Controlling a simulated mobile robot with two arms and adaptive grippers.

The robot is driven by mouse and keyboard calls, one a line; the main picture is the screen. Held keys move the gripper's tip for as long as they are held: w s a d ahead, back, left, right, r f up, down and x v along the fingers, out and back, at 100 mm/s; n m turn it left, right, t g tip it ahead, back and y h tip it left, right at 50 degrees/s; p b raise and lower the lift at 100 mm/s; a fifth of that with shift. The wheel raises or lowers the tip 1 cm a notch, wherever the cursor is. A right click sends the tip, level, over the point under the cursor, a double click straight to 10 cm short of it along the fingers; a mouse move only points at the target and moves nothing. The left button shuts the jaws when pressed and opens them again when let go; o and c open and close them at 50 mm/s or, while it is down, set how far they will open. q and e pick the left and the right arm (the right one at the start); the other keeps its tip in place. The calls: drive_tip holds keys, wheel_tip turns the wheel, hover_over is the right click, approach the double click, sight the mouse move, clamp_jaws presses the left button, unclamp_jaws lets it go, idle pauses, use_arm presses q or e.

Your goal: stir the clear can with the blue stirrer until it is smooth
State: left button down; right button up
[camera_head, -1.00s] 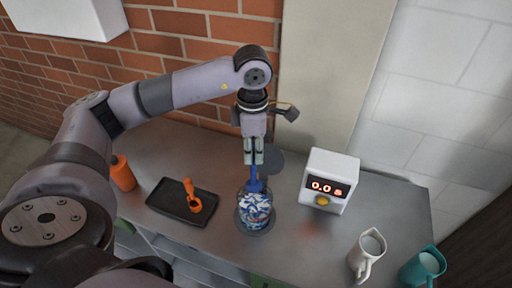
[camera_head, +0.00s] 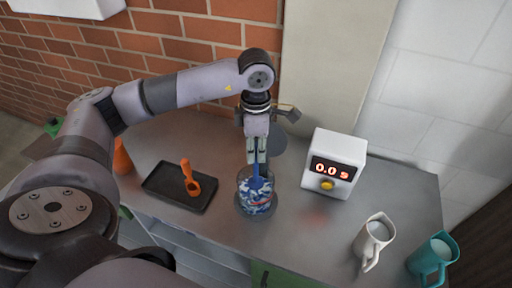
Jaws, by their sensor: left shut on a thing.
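The clear can (camera_head: 243,200) stands on a dark round base near the middle of the table. Its contents are swirled blue and white, with a little red showing at the right side. My left gripper (camera_head: 257,158) points down above the can and is shut on the blue stirrer (camera_head: 257,176). The stirrer's lower part is inside the can, and its tip is hidden in the contents. My right gripper does not show.
A black tray (camera_head: 162,193) with an orange scoop (camera_head: 190,182) lies to the left. A white jug (camera_head: 368,250) and a teal jug (camera_head: 425,268) stand at the front right. An orange bottle (camera_head: 122,160) is partly hidden by my arm.

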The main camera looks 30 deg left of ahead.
sight(256, 161)
use_arm(q)
wheel_tip(256, 161, down, 2)
drive_tip(key=shift+f+b, duration=0.25)
drive_tip(key=shift+b, duration=0.7)
wheel_tip(256, 161, down, 2)
drive_tip(key=shift+b, duration=0.95)
drive_tip(key=shift+f+b, duration=0.85)
drive_tip(key=shift+f, duration=0.15)
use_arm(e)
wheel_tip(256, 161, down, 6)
